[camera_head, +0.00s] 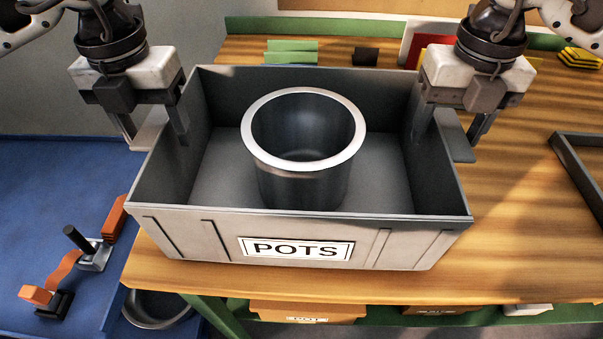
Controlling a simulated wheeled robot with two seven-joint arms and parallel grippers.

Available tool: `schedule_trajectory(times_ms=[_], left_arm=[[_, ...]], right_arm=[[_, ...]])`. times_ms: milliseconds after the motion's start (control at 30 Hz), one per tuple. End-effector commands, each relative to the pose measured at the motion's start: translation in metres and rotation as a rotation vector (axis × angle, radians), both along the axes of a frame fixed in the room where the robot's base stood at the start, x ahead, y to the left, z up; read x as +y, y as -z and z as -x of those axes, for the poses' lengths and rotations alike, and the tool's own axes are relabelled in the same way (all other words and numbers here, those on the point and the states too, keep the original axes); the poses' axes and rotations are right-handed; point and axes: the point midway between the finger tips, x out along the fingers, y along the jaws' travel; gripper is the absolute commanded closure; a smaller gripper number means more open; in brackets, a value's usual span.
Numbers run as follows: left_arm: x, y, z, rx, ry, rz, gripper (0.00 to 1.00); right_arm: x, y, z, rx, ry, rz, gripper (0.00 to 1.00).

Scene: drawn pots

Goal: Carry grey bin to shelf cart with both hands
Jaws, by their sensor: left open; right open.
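The grey bin (205,235), labelled POTS, stands on the wooden workbench (510,220), near its front left corner. A metal pot (305,185) with a pale rim stands upright inside it. My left gripper (155,138) is open at the bin's left wall, one finger outside by the left side handle (150,130) and one inside. My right gripper (449,138) is open at the right wall, by the right side handle (457,140), its fingers to either side of the wall. I cannot tell whether the fingers touch the bin. I cannot make out the shelf cart.
Green blocks (290,52) and a dark block lie behind the bin. A grey tray edge (580,170) is at the right. A blue surface (50,190) at the left holds an orange clamp-like tool (65,270). Boxes (305,313) sit below the bench.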

Motion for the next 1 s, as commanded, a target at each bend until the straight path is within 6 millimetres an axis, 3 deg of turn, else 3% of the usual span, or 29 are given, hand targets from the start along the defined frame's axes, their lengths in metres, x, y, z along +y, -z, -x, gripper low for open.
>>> schedule_trajectory(times_ms=[200,267,433,767,1000], left_arm=[[0.0,0.0,0.0,0.0,0.0,0.0,0.39],[0.0,0.0,0.0,0.0,0.0,0.0,0.53],[0.0,0.0,0.0,0.0,0.0,0.0,1.0],[0.0,-0.003,-0.001,-0.003,-0.001,0.0,1.0],[0.001,-0.015,-0.001,-0.002,-0.002,-0.001,1.0]], right_arm=[[0.0,0.0,0.0,0.0,0.0,0.0,0.39],[0.0,0.0,0.0,0.0,0.0,0.0,0.53],[0.0,0.0,0.0,0.0,0.001,0.0,1.0],[-0.001,-0.003,-0.001,-0.003,0.002,0.0,1.0],[-0.001,-0.015,-0.001,-0.003,0.002,0.001,1.0]])
